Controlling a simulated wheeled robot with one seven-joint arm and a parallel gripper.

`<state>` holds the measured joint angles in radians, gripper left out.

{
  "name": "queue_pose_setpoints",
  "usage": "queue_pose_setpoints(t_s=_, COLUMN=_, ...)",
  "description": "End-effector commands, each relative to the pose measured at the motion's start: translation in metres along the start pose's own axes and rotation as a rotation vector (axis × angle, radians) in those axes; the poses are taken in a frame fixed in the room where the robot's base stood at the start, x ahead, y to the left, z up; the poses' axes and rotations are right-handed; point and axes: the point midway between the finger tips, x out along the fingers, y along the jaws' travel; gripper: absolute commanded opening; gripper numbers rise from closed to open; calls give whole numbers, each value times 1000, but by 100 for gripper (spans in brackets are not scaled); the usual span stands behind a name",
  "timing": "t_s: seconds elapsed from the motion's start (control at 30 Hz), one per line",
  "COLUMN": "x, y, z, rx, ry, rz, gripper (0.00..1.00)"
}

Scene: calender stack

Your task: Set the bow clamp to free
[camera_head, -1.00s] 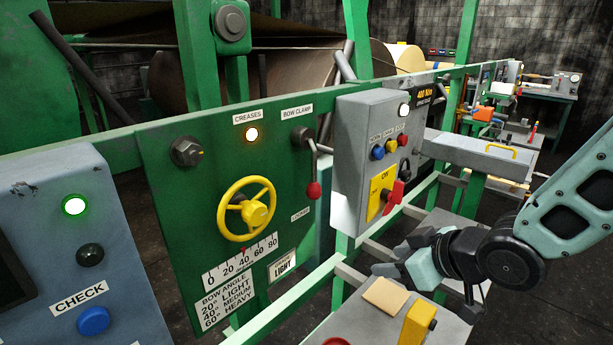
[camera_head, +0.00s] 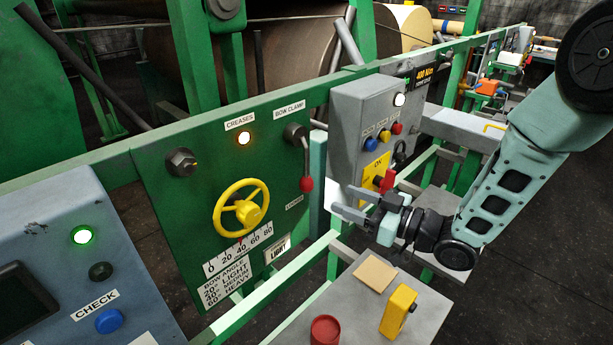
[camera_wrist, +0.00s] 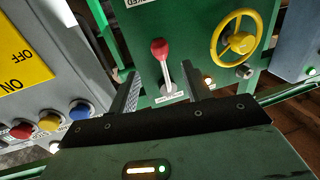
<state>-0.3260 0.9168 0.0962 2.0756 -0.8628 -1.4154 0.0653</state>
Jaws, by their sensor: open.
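The bow clamp is a lever (camera_head: 304,160) with a grey pivot and a red knob, on the right part of the green panel under the BOW CLAMP label (camera_head: 289,109). Its arm hangs down, with the knob beside a lower label that seems to read LOCKED. My gripper (camera_head: 349,203) is open and empty, to the right of the knob and apart from it, in front of the grey box. In the wrist view, the red knob (camera_wrist: 159,48) and its lever show upside down, beyond and between my two fingers (camera_wrist: 163,92).
A grey control box (camera_head: 357,125) with coloured buttons and a red switch stands just right of the lever. A yellow handwheel (camera_head: 241,207) sits left of it. Below, a grey table (camera_head: 345,310) holds a yellow block (camera_head: 398,311) and a red cylinder (camera_head: 325,331).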

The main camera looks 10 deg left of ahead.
Motion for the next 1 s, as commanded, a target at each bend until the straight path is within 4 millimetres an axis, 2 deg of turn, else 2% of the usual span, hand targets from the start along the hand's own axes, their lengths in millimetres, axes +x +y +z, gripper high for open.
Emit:
queue_pose_setpoints(t_s=0.03, x=12, y=-1, z=-4, rx=0, ry=-1, rz=-3, gripper=49)
queue_pose_setpoints(t_s=0.3, x=67, y=-1, z=-4, rx=-1, ry=-1, rz=-2, gripper=49)
queue_pose_setpoints(t_s=0.5, x=96, y=0, z=-2, rx=-2, ry=-1, rz=0, gripper=49)
queue_pose_setpoints(t_s=0.7, x=108, y=0, z=0, rx=0, ry=-2, rz=1, gripper=49)
queue_pose_setpoints(t_s=0.97, x=109, y=0, z=0, rx=0, ry=-2, rz=1, gripper=49)
queue_pose_setpoints(t_s=1.0, x=109, y=0, z=0, rx=0, ry=-2, rz=1, gripper=43)
